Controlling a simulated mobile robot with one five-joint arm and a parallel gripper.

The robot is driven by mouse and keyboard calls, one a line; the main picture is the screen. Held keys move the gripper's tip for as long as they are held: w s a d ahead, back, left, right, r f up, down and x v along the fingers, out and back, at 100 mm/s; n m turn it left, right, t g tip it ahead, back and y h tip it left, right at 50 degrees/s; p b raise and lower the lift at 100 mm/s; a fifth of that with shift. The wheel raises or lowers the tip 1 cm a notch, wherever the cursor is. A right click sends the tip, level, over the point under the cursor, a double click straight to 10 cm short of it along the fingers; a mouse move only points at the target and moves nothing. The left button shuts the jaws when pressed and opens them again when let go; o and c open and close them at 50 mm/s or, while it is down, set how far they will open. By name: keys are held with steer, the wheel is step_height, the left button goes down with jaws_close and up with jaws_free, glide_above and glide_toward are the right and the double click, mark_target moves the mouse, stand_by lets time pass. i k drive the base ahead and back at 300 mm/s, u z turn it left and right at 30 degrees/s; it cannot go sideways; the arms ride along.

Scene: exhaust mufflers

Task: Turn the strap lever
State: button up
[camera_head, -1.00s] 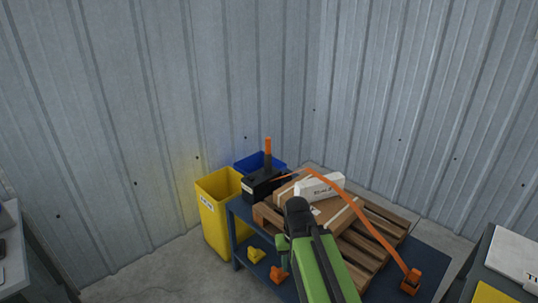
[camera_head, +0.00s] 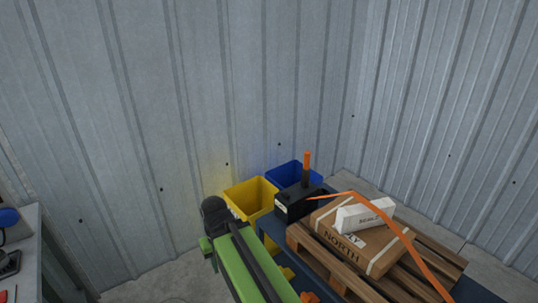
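The strap lever (camera_head: 307,162) is an orange-tipped handle standing upright on a black box-shaped tensioner (camera_head: 297,204) at the back left of the blue table. An orange strap (camera_head: 400,228) runs from the tensioner over a cardboard box (camera_head: 355,240) marked NORTH and down toward the lower right. My green arm reaches up from the bottom of the view. Its black end (camera_head: 214,209) is left of the tensioner, in front of the yellow bin, apart from the lever in the picture. The gripper fingers cannot be made out.
The box lies on a wooden pallet (camera_head: 335,266) on the table, with a white carton (camera_head: 366,215) on top. A yellow bin (camera_head: 250,198) and a blue bin (camera_head: 289,174) stand behind the table. A grey bench (camera_head: 28,255) is at the left edge. Corrugated walls close the corner.

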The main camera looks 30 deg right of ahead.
mark_target(305, 173)
steer(key=u, duration=0.4)
steer(key=i, duration=1.95)
steer(key=z, duration=0.55)
steer(key=k, duration=0.8)
steer(key=z, duration=0.25)
steer(key=i, duration=0.8)
steer(key=u, duration=0.1)
